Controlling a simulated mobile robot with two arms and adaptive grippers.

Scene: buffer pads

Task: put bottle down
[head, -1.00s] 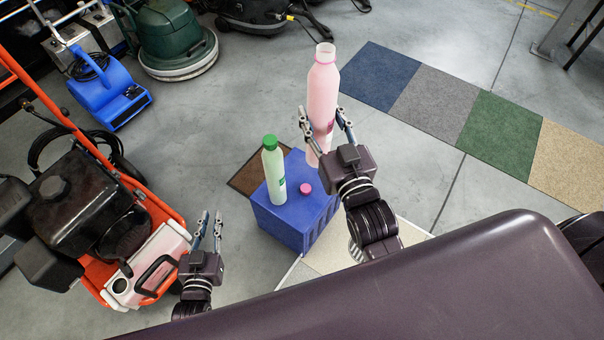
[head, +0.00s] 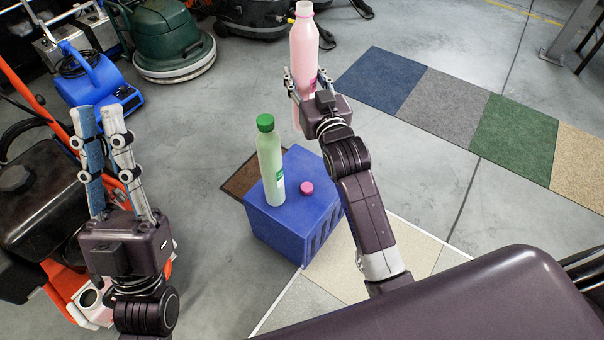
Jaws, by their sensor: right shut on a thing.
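A pink bottle (head: 304,45) without a cap is held upright by my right gripper (head: 308,85), whose fingers are shut around its lower body. It is in the air, beyond the blue crate. A pale green bottle (head: 270,165) with a green cap stands upright on the blue crate (head: 285,222). A small pink cap (head: 307,188) lies on the crate top, right of the green bottle. My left gripper (head: 100,115) is raised at the left, with its two fingers a little apart and nothing between them.
An orange machine with a black engine (head: 45,195) stands at the left, behind my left gripper. A blue blower (head: 95,75) and a green floor machine (head: 170,45) stand at the back left. Coloured floor mats (head: 440,105) lie at the right. A brown mat (head: 240,180) lies beside the crate.

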